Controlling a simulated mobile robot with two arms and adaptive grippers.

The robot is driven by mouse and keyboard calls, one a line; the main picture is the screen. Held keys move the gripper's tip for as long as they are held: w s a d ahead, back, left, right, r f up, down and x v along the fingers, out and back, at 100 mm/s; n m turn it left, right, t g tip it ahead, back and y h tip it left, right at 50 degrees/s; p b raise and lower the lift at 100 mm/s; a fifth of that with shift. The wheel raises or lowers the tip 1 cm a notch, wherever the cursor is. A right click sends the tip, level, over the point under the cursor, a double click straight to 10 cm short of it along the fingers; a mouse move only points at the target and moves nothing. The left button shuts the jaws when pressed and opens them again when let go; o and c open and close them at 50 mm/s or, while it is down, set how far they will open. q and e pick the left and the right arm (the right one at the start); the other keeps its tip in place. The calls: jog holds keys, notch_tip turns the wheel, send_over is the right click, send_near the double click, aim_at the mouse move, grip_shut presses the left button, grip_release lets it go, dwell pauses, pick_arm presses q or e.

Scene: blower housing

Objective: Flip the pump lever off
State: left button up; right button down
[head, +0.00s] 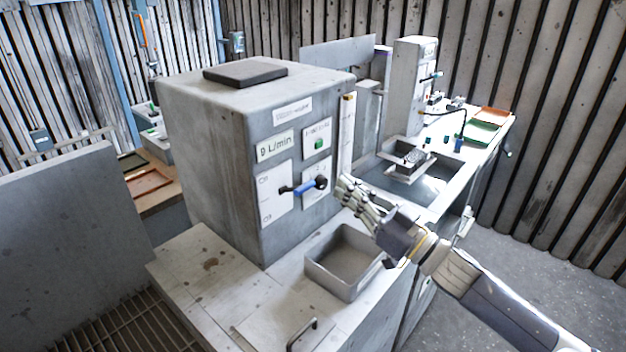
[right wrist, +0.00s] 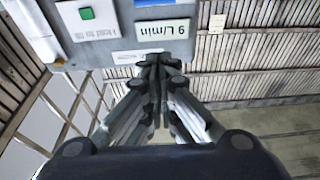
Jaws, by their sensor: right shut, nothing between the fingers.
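The pump lever (head: 304,187) is on the front panel of a grey box-shaped housing (head: 215,150). It has a blue shaft with dark ends and lies nearly level across the panel, between white plates. My right gripper (head: 345,184) is shut and empty, just right of the lever's dark right end. A gap seems to show between them, but contact is hard to judge. In the right wrist view the shut fingers (right wrist: 153,68) point at the panel, which appears upside down with its "9 L/min" label (right wrist: 162,29). The lever cannot be made out clearly there. My left gripper is out of view.
A green button (head: 320,142) sits above the lever. A sink and another grey unit (head: 410,85) stand behind on the right. A black pad (head: 245,72) lies on top of the housing.

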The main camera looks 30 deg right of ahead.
aim_at(314, 181)
jog(key=p+x, duration=0.3)
jog(key=x, duration=0.6)
notch_tip(314, 181, down, 4)
jog(key=shift+w+r+p, duration=0.1)
jog(key=shift+w+p, duration=0.05)
jog(key=shift+p, duration=0.45)
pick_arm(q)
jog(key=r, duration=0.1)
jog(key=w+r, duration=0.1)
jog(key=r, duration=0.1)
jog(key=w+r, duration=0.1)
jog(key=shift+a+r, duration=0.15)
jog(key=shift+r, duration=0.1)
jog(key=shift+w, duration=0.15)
